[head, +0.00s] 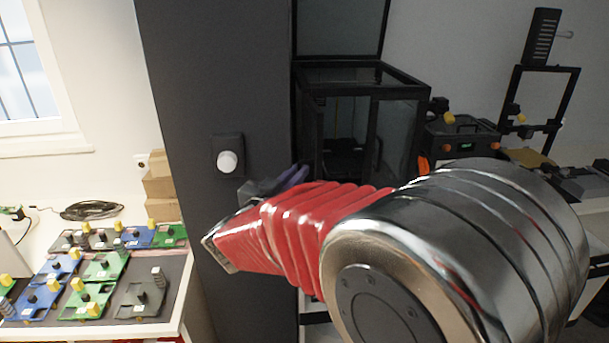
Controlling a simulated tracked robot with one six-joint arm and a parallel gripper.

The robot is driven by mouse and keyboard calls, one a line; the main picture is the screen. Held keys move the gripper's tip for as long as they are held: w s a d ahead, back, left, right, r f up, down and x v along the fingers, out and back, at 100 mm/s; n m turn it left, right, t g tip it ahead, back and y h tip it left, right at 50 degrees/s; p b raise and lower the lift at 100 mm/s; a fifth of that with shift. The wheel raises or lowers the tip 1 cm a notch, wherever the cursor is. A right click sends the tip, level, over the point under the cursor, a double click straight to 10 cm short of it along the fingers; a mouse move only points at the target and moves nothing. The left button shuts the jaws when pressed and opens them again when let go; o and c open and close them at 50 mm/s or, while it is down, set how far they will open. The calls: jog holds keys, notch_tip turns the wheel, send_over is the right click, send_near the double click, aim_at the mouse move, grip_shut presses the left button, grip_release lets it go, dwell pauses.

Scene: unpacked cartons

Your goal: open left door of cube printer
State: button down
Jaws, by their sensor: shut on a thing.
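The cube printer (405,84) is a black-framed box with glass panels, standing behind my arm, with a panel raised above its top. Its right door (398,140) shows as a glass pane at the front. The left part of the front shows the dark interior; how far the left door (312,135) stands open is not clear. My gripper (290,179) shows only as dark, purple-tinted fingers at the printer's lower left, partly behind my red arm sleeve. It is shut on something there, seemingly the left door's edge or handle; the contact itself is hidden.
A dark pillar (215,70) with a white knob (227,161) stands close left of the printer. A table (178,300) with several coloured boards is at left. A black device (460,138) and a black frame (545,110) stand to the right.

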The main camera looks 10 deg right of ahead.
jog(key=shift+w+a+r+h, duration=0.15)
jog(key=shift+w+a, duration=0.15)
jog(key=shift+a, duration=0.15)
jog(key=shift+w+a+r+h, duration=0.15)
jog(key=shift+w+a, duration=0.1)
jog(key=shift+a, duration=0.2)
jog(key=shift+f, duration=0.1)
jog(key=c, duration=1.9)
grip_release()
jog(key=shift+f, duration=0.1)
jog(key=shift+a+f, duration=0.1)
jog(key=v, duration=1.3)
jog(key=shift+s+a+r, duration=0.2)
jog(key=shift+s+a, duration=0.05)
jog(key=shift+m, duration=0.3)
